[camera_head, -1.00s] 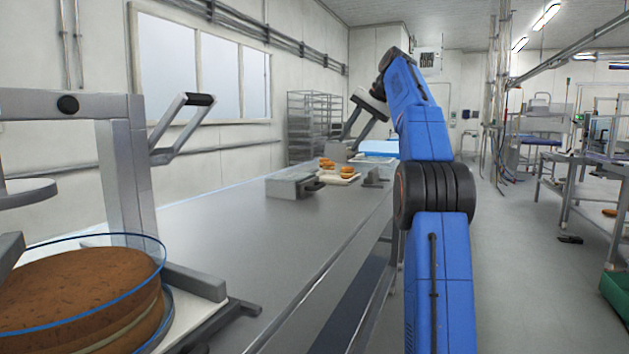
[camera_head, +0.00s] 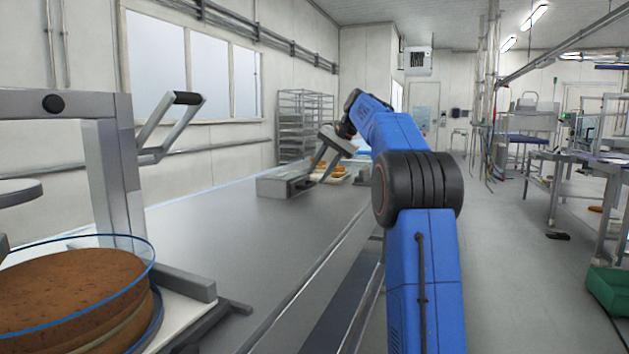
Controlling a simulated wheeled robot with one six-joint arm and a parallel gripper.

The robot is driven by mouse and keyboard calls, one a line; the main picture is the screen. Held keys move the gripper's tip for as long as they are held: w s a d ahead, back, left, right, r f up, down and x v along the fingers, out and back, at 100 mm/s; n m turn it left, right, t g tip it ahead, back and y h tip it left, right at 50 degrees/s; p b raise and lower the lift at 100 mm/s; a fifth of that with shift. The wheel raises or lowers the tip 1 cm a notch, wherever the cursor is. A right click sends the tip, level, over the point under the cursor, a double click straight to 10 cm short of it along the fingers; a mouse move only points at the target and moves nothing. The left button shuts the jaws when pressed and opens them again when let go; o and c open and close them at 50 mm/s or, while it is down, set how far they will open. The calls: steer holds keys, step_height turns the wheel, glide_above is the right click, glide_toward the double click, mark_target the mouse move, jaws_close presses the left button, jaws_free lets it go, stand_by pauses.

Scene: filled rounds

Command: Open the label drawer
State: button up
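A low grey metal box with a dark handle on its right side, which looks like the label drawer (camera_head: 272,185), stands on the steel worktop (camera_head: 225,235) towards its far end. My blue arm reaches over the worktop's right edge. My gripper (camera_head: 303,188) points down and left, its fingers at the box's handle side. In this view the fingers overlap the handle, and I cannot tell whether they touch it. The fingers are small and partly merge with the handle, so their opening is unclear.
A layered brown cake (camera_head: 75,295) with a clear blue-rimmed ring sits under a grey press frame (camera_head: 120,170) at the near left. Small filled rounds (camera_head: 330,169) lie behind my gripper. A rack (camera_head: 303,125) stands at the back. The middle worktop is clear.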

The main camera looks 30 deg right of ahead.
mark_target(311, 184)
steer(key=shift+x, duration=1.7)
jaws_close()
steer(key=shift+s, duration=0.1)
steer(key=s+d, duration=0.3)
steer(key=s, duration=0.1)
steer(key=s+d, duration=0.3)
steer(key=s, duration=0.1)
steer(key=s+d, duration=0.4)
steer(key=shift+s, duration=0.35)
jaws_free()
steer(key=shift+r, duration=0.1)
